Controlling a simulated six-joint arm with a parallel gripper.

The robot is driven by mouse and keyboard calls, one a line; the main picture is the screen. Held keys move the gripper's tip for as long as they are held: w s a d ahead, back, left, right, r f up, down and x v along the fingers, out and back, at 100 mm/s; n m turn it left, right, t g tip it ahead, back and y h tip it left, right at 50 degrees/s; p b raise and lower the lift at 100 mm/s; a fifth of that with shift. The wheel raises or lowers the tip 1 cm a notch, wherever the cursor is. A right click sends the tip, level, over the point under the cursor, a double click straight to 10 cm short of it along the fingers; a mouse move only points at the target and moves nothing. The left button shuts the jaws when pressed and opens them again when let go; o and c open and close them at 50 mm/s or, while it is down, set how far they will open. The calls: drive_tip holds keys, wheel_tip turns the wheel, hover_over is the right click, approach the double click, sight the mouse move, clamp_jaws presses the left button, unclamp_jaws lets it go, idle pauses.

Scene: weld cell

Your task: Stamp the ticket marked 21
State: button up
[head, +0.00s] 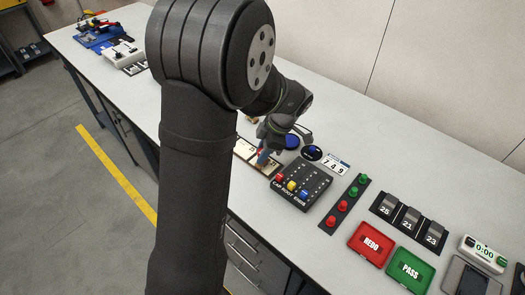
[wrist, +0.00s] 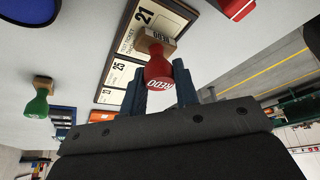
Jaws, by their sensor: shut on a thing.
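My gripper (wrist: 162,92) is shut on the red handle of a stamp marked REDO (wrist: 159,70), seen in the wrist view. The stamp's wooden base (wrist: 154,40) overlaps the ticket marked 21 (wrist: 142,24) in the picture; I cannot tell if it touches. Tickets marked 25 (wrist: 121,68) and 23 (wrist: 112,96) lie beside it in a dark-edged holder. A green-handled stamp (wrist: 38,104) stands apart at the left. In the head view, my gripper (head: 264,157) is over the pale tickets (head: 243,149), partly hidden by my arm.
The head view shows blue round pads (head: 291,142), a card reading 749 (head: 336,164) and a dark panel (head: 318,178) with coloured knobs. Further right are black slots (head: 409,222) numbered 25, 21, 23, a red REDO tray (head: 371,243) and a green PASS tray (head: 410,268).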

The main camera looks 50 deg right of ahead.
drive_tip(key=shift+r, duration=3.5)
drive_tip(key=w+a+f+m, duration=0.2)
drive_tip(key=w+a, duration=0.3)
drive_tip(key=w, duration=0.2)
drive_tip(key=w+a+f+m+h, duration=0.1)
drive_tip(key=w+a+f+m, duration=0.1)
drive_tip(key=w+a, duration=0.4)
drive_tip(key=w+a+f+m+t+h, duration=0.1)
drive_tip(key=w+a+f, duration=0.1)
drive_tip(key=w+a, duration=0.3)
drive_tip(key=shift+w+a+m, duration=0.2)
drive_tip(key=shift+w, duration=0.95)
drive_tip(key=shift+w+a+m, duration=0.2)
drive_tip(key=shift+w, duration=0.9)
drive_tip(key=w+a+f+m, duration=0.1)
drive_tip(key=w+a+f, duration=0.2)
drive_tip(key=a, duration=1)
drive_tip(key=w+a+f+m+h, duration=0.1)
drive_tip(key=w+a+f, duration=0.3)
drive_tip(key=a, duration=0.9)
drive_tip(key=w+m, duration=0.1)
drive_tip(key=w, duration=0.2)
drive_tip(key=shift+w+a, duration=0.2)
drive_tip(key=shift+a, duration=0.05)
